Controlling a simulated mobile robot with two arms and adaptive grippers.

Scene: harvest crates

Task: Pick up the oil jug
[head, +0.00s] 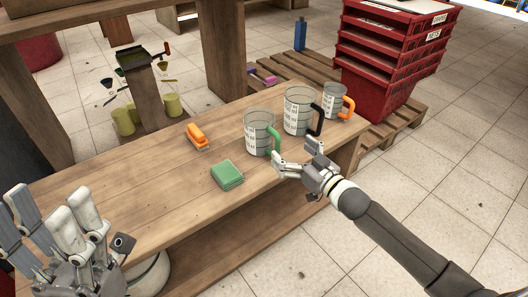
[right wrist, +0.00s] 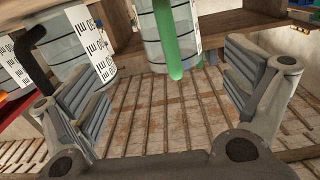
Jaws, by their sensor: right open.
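Three clear measuring jugs stand upright on the wooden bench: one with a green handle (head: 260,132), one with a black handle (head: 299,110), and a smaller one with an orange handle (head: 335,101). I cannot tell by label which is the oil jug. My right gripper (head: 297,156) is open and empty at the bench's front edge, close to the green handle. In the right wrist view, the green handle (right wrist: 167,40) shows between and beyond the open fingers, with the black-handled jug (right wrist: 65,38) to the left. My left gripper (head: 50,208) is open and empty at lower left.
A green sponge or cloth block (head: 227,174) and an orange-handled brush (head: 197,136) lie on the bench (head: 150,190). Stacked red crates (head: 385,60) and a blue bottle (head: 300,34) stand on a pallet behind. The left part of the bench top is clear.

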